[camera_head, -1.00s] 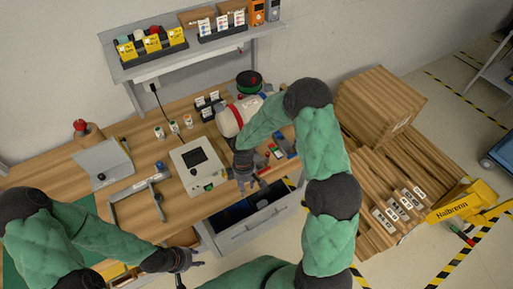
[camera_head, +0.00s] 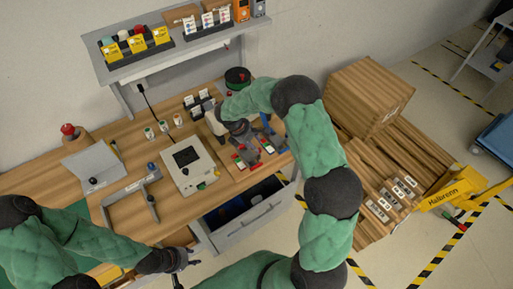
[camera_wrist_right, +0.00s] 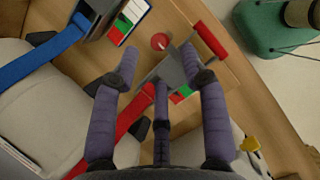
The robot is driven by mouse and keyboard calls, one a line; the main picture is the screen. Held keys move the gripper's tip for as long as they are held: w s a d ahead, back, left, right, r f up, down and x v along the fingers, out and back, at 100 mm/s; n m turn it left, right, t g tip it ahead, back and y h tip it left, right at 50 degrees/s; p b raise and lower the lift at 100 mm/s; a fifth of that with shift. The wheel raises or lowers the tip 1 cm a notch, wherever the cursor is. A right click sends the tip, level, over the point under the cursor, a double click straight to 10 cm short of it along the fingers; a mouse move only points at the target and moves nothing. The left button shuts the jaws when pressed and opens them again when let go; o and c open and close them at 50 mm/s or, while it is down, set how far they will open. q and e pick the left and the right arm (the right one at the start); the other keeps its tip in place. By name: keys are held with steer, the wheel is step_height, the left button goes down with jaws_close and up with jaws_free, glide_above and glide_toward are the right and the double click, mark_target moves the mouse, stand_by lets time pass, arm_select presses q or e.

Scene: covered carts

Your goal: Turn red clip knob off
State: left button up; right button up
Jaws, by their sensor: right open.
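In the right wrist view, a small round red knob (camera_wrist_right: 160,41) sits just beyond my right gripper (camera_wrist_right: 159,62). A grey clip-like part with a red bar (camera_wrist_right: 209,40) stands beside it, and a red strap or lever (camera_wrist_right: 118,128) runs below the fingers. I cannot tell which of these red parts is the clip knob. My right gripper is open and empty, its fingers spread above these parts. In the head view it is over the right end of the workbench (camera_head: 128,205), largely hidden by its arm. My left gripper (camera_head: 186,262) is at the bench's front; its fingers are too small to judge.
A white device (camera_head: 193,166) and a grey bracket (camera_head: 131,191) stand left of my right gripper. Red and green blocks (camera_head: 240,162) lie close to it. An open drawer (camera_head: 248,218) juts out below the bench. A blue strap (camera_wrist_right: 42,60) lies at the wrist view's left.

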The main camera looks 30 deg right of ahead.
steer(key=shift+x, duration=2.2)
steer(key=shift+f, duration=0.1)
jaws_close()
